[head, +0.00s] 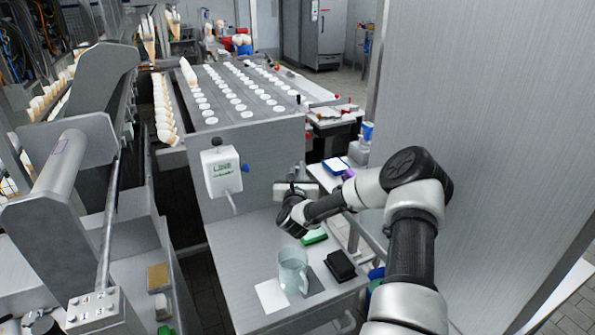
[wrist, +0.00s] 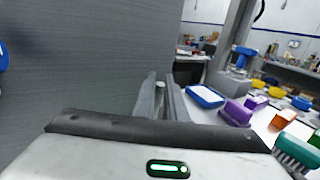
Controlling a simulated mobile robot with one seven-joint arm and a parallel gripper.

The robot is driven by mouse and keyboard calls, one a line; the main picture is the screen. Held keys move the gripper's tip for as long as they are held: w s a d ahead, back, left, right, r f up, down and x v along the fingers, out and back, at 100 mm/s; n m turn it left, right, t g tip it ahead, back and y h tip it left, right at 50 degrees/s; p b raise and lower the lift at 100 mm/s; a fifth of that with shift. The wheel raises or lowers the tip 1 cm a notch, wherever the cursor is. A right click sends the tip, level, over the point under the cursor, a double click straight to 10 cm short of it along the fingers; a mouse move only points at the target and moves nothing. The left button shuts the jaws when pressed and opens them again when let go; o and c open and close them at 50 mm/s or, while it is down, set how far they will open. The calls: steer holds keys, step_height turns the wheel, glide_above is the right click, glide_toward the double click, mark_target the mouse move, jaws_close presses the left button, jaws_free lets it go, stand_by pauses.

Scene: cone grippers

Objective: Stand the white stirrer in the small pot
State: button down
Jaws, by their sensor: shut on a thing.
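My gripper (wrist: 162,82) is level and shut on a thin pale thing, which looks like the white stirrer (wrist: 160,84); only a sliver of it shows between the fingers. In the head view my gripper (head: 292,180) is over the far part of the steel bench, in front of the machine's end, and the stirrer is too small to make out there. No small pot can be told for certain in either view. A clear jug with a handle (head: 291,268) stands upright on the near bench, apart from my gripper.
A white card (head: 271,296), a grey pad (head: 312,284), a black block (head: 341,265) and a green thing (head: 314,236) are near the jug. A blue-rimmed tray (wrist: 205,96) and a purple thing (wrist: 236,113) lie right of my fingers. A grey wall (wrist: 80,60) is close on the left.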

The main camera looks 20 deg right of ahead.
steer(key=shift+r, duration=0.1)
steer(key=c, duration=1.8)
jaws_free()
steer(key=shift+p, duration=0.45)
steer(key=v, duration=0.7)
steer(key=shift+a+f+b, duration=0.35)
steer(key=shift+f+b, duration=0.1)
steer(key=shift+s, duration=0.15)
